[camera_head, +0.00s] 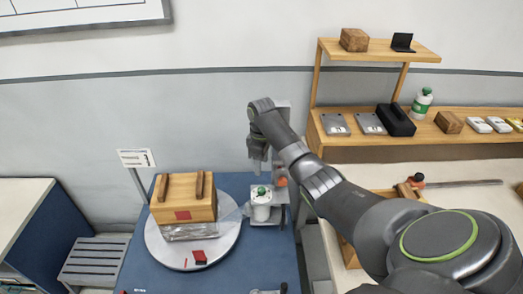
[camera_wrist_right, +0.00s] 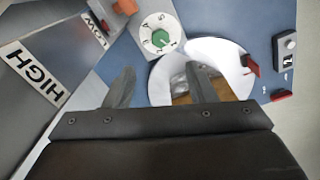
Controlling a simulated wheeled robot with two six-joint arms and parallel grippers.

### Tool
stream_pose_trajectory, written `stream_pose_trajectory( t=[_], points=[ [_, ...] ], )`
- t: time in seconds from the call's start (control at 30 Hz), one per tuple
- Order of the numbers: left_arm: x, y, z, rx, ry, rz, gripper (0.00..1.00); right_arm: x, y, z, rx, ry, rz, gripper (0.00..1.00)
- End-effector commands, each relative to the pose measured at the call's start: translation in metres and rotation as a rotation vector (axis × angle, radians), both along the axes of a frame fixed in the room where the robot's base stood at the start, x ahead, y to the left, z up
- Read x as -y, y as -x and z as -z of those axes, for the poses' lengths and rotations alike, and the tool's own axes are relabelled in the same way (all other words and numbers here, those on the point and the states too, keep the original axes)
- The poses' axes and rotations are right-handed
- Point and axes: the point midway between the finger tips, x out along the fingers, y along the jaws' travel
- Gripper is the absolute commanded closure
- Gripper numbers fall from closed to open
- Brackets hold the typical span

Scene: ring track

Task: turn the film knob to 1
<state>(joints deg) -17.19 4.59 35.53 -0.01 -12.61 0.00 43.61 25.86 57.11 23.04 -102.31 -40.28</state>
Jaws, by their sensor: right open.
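A green knob (camera_head: 261,191) sits on a white round dial beside the grey mast. I cannot tell from labels which one is the film knob. My right gripper (camera_wrist_right: 160,69) is open and empty, its fingers spread, apart from the green knob. In the head view my right gripper (camera_head: 258,160) is above the dial. My left gripper is not in view.
A white turntable (camera_head: 225,251) carries a wooden box (camera_head: 182,203) with film around its base and a red block (camera_head: 200,257). An orange part (camera_head: 281,182) is close beside the dial. HIGH (camera_wrist_right: 30,76) and LOW labels are at the left.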

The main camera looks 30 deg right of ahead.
Motion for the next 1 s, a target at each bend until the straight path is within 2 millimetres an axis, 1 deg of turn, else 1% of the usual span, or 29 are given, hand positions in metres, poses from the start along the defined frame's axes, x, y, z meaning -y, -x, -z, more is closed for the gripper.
stream_pose_trajectory(
  t=[0.03, 0.13, 0.2, 0.33, 0.5, 1.0],
  points=[
    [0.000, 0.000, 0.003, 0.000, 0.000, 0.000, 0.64, 0.001, -0.001, -0.010, 0.005, 0.001, 0.000, 0.49],
    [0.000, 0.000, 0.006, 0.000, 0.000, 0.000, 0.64, 0.001, -0.001, -0.028, 0.003, 0.001, 0.000, 0.49],
    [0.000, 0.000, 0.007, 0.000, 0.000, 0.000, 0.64, 0.000, -0.001, -0.037, 0.003, 0.000, 0.000, 0.49],
    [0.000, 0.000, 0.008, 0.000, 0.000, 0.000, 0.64, 0.000, 0.000, -0.048, 0.000, 0.000, 0.000, 0.49],
    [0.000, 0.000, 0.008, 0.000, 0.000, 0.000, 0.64, 0.000, 0.000, -0.051, 0.000, 0.000, 0.000, 0.49],
    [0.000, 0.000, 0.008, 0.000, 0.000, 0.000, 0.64, 0.000, 0.000, -0.051, 0.000, 0.000, 0.000, 0.49]
  ],
)
